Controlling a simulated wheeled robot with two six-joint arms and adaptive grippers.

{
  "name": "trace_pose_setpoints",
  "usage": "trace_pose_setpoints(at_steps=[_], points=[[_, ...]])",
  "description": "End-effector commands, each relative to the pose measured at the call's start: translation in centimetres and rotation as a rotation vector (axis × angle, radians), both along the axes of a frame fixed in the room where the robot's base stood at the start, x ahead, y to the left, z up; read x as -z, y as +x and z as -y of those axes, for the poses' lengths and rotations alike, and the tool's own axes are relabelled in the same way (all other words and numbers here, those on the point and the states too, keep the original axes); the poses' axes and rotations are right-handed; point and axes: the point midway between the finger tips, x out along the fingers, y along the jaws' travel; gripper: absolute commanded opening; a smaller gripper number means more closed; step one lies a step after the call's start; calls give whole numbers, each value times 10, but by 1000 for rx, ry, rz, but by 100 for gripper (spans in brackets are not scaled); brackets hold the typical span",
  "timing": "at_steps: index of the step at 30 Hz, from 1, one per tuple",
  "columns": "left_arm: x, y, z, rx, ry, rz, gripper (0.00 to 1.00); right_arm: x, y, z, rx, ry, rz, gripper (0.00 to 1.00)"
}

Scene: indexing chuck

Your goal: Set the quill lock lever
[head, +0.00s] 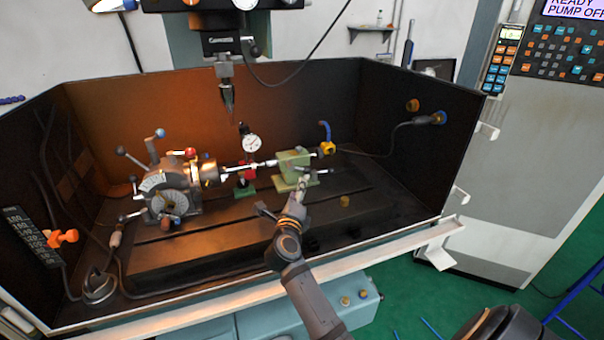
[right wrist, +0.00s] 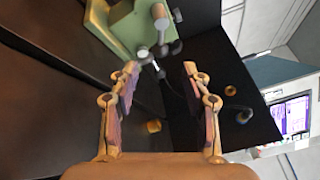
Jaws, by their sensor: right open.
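The green tailstock (head: 293,160) stands on the dark machine bed, to the right of the indexing chuck (head: 170,190). A short grey lever with a round end (right wrist: 160,16) sticks out from the tailstock body (right wrist: 122,28) in the right wrist view; I cannot tell for certain that it is the quill lock lever. My right gripper (head: 302,184) is just in front of the tailstock. In the wrist view its two fingers (right wrist: 161,70) are open and empty, with the tailstock's grey handle parts beyond the tips. My left gripper is not in view.
A dial gauge (head: 252,143) stands behind the workpiece line, and a pointed tool (head: 227,95) hangs above. A small brass-coloured piece (head: 345,201) sits on the bed right of my gripper. Dark enclosure walls (head: 385,120) surround the bed; its front right is mostly clear.

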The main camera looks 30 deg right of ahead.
Motion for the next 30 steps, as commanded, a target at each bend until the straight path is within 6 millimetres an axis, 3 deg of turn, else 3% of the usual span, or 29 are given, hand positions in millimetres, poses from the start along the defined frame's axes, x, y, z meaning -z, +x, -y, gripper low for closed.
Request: trace_pose_setpoints(at_steps=[5, 19, 30], points=[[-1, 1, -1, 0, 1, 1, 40, -1, 7, 5, 0, 0, 0, 48], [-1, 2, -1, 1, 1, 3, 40, -1, 71, 63, 0, -3, 2, 48], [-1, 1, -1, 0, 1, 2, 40, 0, 79, 69, 0, -1, 1, 48]])
